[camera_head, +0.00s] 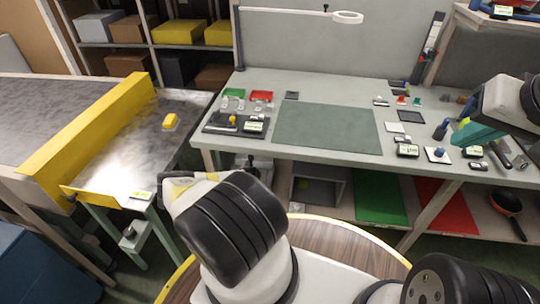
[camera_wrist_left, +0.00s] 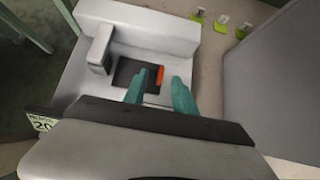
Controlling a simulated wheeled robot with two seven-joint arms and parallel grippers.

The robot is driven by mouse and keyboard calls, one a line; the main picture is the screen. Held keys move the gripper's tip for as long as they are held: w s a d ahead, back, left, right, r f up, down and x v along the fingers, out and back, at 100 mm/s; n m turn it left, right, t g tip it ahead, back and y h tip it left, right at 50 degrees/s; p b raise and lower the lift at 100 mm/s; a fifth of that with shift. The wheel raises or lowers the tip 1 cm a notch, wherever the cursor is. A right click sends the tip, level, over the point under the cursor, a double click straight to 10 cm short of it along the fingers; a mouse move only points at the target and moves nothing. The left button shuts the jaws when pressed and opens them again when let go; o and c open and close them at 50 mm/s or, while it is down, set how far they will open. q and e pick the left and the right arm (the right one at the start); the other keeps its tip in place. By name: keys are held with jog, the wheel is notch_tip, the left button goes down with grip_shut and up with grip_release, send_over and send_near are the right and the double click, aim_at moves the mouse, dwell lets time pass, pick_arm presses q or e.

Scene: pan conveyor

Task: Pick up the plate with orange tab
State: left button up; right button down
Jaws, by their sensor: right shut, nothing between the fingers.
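In the left wrist view, a dark square plate (camera_wrist_left: 134,74) with an orange tab (camera_wrist_left: 160,79) lies in a light grey, box-like fixture (camera_wrist_left: 150,28). My left gripper (camera_wrist_left: 158,84) has its two teal fingers spread apart, pointing at the plate and partly covering it. I cannot tell whether they touch it. In the head view my left arm shows at the bottom centre, but its fingers are hidden. I cannot make out this plate in the head view. My right gripper (camera_head: 463,138) is shut and empty over the right part of the workbench, its teal fingers showing.
A grey bar-shaped part (camera_wrist_left: 101,47) stands beside the plate. In the head view, the workbench (camera_head: 260,88) carries a dark green mat (camera_head: 325,128) and several small items. A conveyor (camera_head: 70,100) with a yellow guard (camera_head: 100,120) stands at left, with a yellow object (camera_head: 170,122) near it.

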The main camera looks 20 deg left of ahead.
pick_arm(q)
jog(key=shift+w+a+f, duration=0.1)
jog(key=shift+w+f, duration=0.3)
grip_shut()
jog(key=shift+r, duration=0.1)
